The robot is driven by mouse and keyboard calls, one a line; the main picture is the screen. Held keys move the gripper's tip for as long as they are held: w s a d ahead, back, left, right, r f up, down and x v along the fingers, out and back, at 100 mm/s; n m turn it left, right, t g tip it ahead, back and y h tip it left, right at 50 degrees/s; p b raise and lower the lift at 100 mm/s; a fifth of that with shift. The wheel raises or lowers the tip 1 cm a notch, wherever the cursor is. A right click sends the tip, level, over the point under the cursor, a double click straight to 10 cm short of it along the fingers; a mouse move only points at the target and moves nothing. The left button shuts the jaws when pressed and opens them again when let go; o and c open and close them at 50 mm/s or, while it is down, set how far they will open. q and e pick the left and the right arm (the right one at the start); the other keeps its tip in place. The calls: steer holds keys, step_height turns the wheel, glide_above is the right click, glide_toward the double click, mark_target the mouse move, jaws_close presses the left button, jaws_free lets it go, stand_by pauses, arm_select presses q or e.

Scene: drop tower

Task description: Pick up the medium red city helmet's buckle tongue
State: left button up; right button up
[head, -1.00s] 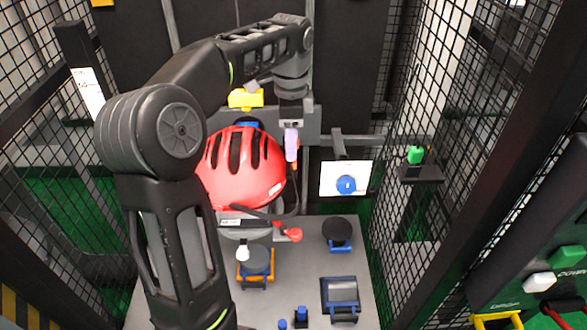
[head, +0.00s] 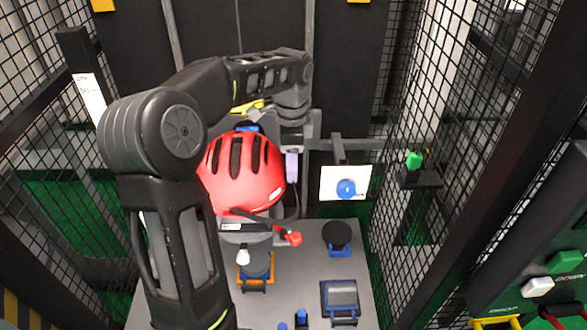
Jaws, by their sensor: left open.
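The red helmet (head: 242,172) with dark vents sits in the middle of the head view, with my left arm in front of its left side. A dark strap (head: 262,220) hangs at its lower edge. A small red piece (head: 293,238) shows near the strap's right end; I cannot tell if it is the buckle tongue. My left gripper (head: 291,178) points down just right of the helmet, above the strap's loop. It is seen edge-on, with a lavender finger face showing; it is open, and nothing clear shows between its fingers. My right gripper is not in view.
A white panel with a blue disc (head: 346,188) stands right of the gripper. A grey plate (head: 300,270) below bears a black round pad (head: 337,234), a blue-framed block (head: 341,297) and an orange-framed holder (head: 256,268). Mesh walls (head: 440,170) close both sides.

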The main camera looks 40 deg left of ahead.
arm_select(q)
steer(key=shift+c, duration=0.4)
steer(key=c, duration=1)
steer(key=shift+r, duration=0.1)
step_height(320, 180, up, 5)
steer(key=shift+w+f, duration=0.1)
steer(key=shift+f, duration=0.05)
step_height(320, 180, up, 5)
steer(key=p, duration=0.4)
